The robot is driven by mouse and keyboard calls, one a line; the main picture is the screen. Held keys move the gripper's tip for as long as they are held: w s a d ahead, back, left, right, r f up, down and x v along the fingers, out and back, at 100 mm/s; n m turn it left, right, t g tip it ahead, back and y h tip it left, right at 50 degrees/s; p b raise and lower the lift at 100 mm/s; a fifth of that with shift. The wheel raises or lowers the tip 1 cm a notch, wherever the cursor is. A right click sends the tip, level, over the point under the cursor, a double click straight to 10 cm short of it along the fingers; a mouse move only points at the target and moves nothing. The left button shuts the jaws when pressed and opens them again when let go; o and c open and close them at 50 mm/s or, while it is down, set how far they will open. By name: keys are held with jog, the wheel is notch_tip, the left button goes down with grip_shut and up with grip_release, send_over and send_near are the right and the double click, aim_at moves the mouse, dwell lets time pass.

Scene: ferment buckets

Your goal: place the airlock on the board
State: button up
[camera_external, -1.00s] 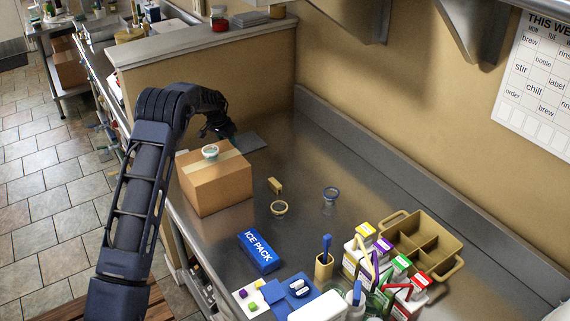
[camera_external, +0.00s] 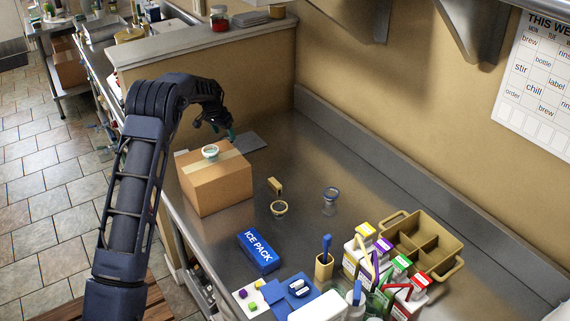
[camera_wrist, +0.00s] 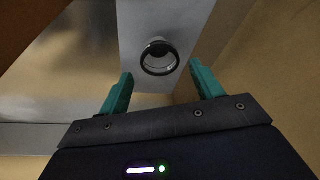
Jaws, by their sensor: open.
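In the wrist view a small round piece with a dark rim, which looks like the airlock (camera_wrist: 160,58), stands on a flat light grey surface, apparently the board (camera_wrist: 131,30). In the external view the grey board (camera_external: 250,143) lies on the counter behind the cardboard box; my arm and the box hide part of it, and I cannot make out the airlock there. My gripper (camera_external: 224,131) is above the board's left part. In the wrist view my gripper (camera_wrist: 160,70) is open, its teal fingers on either side of the airlock and apart from it.
The cardboard box (camera_external: 218,188) bears a small pale cup (camera_external: 210,152) close to my gripper. A dark-rimmed cup (camera_external: 279,209), a blue-rimmed cup (camera_external: 330,195) and an ice pack (camera_external: 259,251) stand in front. Bottles and a tan caddy (camera_external: 432,235) crowd the right. The counter's back is clear.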

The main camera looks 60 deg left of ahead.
jog(key=v, duration=0.6)
jog(key=shift+r, duration=0.35)
jog(key=shift+d, duration=0.1)
jog(key=d+r, duration=0.6)
jog(key=d, duration=0.4)
jog(key=d+r+m, duration=0.1)
jog(key=d+r, duration=0.6)
jog(key=d, duration=0.4)
jog(key=d+r, duration=0.6)
jog(key=d, duration=0.4)
jog(key=s+d+r+m+h, duration=0.1)
jog(key=s+d+r, duration=0.3)
jog(key=d, duration=0.6)
jog(key=s+d+r, duration=0.1)
jog(key=s+d, duration=0.6)
jog(key=d, duration=0.2)
jog(key=s+d+f+m, duration=0.1)
jog(key=s+d+f, duration=0.2)
jog(key=s+d, duration=0.6)
jog(key=s+d+f+m+t, duration=0.1)
jog(key=s+d+f, duration=0.2)
jog(key=s+d, duration=0.7)
jog(key=s, duration=0.6)
jog(key=shift+s, duration=0.4)
